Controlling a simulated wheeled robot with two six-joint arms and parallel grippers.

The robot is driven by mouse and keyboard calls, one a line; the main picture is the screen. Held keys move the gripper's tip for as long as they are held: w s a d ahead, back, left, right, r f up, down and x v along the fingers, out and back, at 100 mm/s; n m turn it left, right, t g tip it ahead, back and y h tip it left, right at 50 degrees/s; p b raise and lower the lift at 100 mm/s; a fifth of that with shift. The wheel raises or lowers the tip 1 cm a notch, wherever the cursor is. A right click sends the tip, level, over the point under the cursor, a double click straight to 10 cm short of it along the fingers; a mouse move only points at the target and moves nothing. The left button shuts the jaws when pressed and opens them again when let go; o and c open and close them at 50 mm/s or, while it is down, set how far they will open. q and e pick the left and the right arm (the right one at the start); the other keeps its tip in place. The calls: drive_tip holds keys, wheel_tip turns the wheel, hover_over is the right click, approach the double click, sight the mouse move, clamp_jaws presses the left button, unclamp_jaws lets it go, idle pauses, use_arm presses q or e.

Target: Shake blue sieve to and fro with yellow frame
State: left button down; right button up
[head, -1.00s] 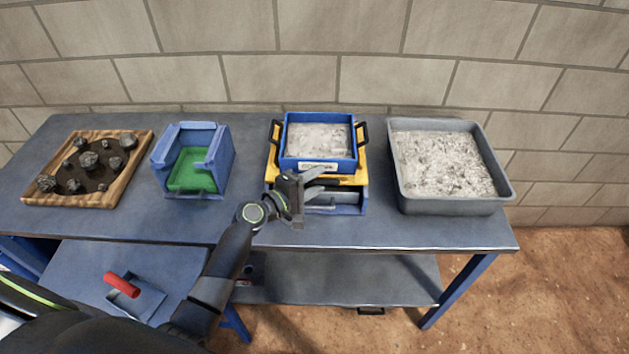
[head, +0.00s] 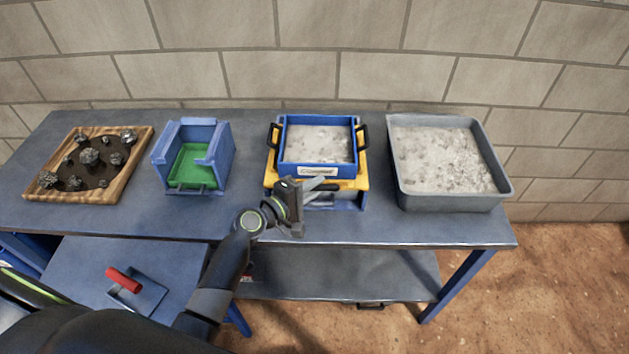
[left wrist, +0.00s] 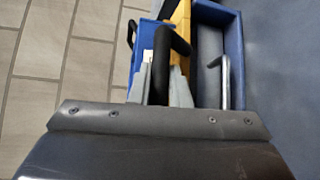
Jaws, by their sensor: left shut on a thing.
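The blue sieve (head: 318,171), full of grey crushed material, sits in the yellow frame (head: 270,178) near the middle of the bench. Black handles stick out at the sieve's sides. A blue box (head: 349,201) lies beneath the frame, mostly covered. My left gripper (head: 318,187) is at the frame's front side and is shut on a black handle (left wrist: 172,40), which seems to belong to the frame. The left wrist view also shows the sieve's blue wall (left wrist: 143,40), the yellow frame (left wrist: 181,22) and the blue box with a metal handle (left wrist: 210,75). My right gripper is not in view.
A grey tray (head: 447,203) of crushed material stands close on the right. A blue bin with a green floor (head: 190,168) and a wooden tray of dark rocks (head: 118,190) stand on the left. A red-handled scoop (head: 135,292) lies on a lower surface.

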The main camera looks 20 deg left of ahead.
use_arm(q)
drive_tip(key=c, duration=1.4)
unclamp_jaws()
drive_tip(key=shift+o, duration=0.2)
drive_tip(key=b+v, duration=0.3)
drive_tip(key=v, duration=1.4)
drive_tip(key=shift+a+b, duration=0.2)
drive_tip(key=shift+b, duration=0.1)
drive_tip(key=shift+s, duration=0.15)
